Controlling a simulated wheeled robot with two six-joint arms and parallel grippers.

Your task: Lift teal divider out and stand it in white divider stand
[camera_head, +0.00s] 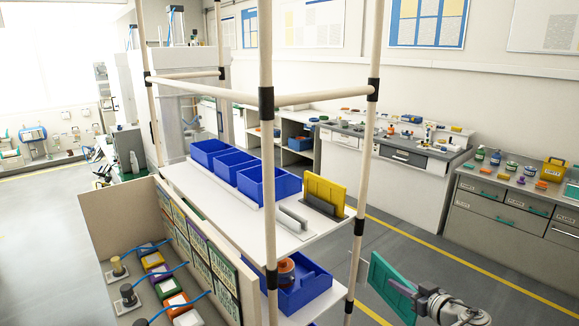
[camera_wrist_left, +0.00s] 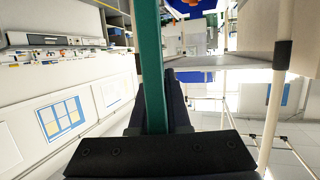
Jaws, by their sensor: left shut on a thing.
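The teal divider (camera_head: 391,284) is at the lower right of the head view, off the shelf and in the air. My left gripper (camera_head: 412,291) is shut on it. In the wrist view the teal divider (camera_wrist_left: 151,65) shows edge-on as a long upright strip between the dark fingers (camera_wrist_left: 158,108). A pale grey-white slotted stand (camera_head: 291,219), which looks like the white divider stand, is on the white shelf, and I see nothing in it. It is left of my gripper, beyond a rack post. My right gripper is not in view.
A yellow divider (camera_head: 325,191) stands in a dark stand (camera_head: 322,208) beside the pale one. Several blue bins (camera_head: 270,184) line the white shelf (camera_head: 190,180). Cream rack posts (camera_head: 367,130) rise between my gripper and the shelf. A lower blue bin (camera_head: 305,291) holds an orange-brown item.

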